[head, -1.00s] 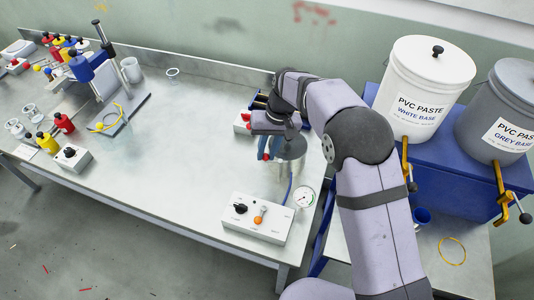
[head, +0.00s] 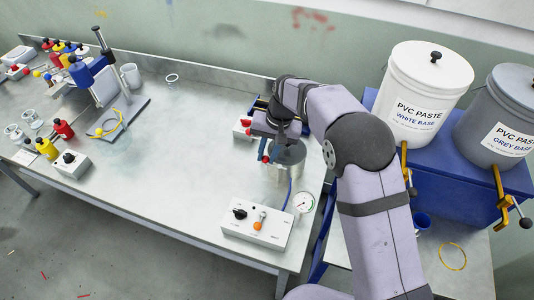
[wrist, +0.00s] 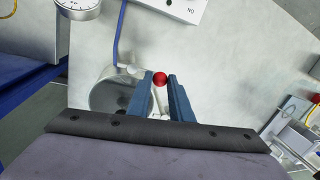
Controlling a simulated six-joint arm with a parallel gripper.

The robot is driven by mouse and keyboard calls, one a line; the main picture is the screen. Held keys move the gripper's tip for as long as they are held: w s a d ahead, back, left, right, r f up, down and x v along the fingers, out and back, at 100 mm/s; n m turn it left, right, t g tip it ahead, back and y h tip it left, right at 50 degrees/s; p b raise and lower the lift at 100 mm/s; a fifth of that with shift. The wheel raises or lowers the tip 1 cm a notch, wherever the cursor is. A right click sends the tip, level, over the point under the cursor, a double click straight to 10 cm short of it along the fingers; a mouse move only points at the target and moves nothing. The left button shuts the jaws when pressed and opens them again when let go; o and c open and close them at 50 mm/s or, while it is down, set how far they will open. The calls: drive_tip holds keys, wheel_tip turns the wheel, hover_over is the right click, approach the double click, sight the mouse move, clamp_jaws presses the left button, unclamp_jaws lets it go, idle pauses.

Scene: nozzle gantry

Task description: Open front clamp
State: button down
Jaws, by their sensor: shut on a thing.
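A metal pressure pot (head: 285,170) stands near the right end of the bench, with part of its lid hidden behind my arm. In the wrist view the pot (wrist: 104,90) lies left of my gripper. My gripper (wrist: 161,80) is shut on the front clamp (wrist: 160,78), a pale lever with a red ball end. The ball shows between the blue fingertips, and the lever runs back between the fingers. In the head view my gripper (head: 264,153) is at the left side of the pot. How far the clamp is turned I cannot tell.
Paste buckets (head: 418,95) stand at right. The bench's middle is clear.

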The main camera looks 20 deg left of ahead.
drive_tip(key=c, duration=1.6)
unclamp_jaws()
drive_tip(key=shift+w+r, duration=0.1)
drive_tip(key=shift+w+d+r+b, duration=0.1)
drive_tip(key=shift+d+r+b, duration=0.25)
drive_tip(key=shift+r, duration=0.85)
drive_tip(key=shift+s+d+r+b, duration=0.1)
drive_tip(key=shift+r+b, duration=0.45)
drive_tip(key=shift+r, duration=0.65)
drive_tip(key=shift+w+d+r+b, duration=0.1)
drive_tip(key=shift+d+r+b, duration=0.25)
drive_tip(key=shift+r, duration=0.85)
drive_tip(key=shift+a, duration=0.1)
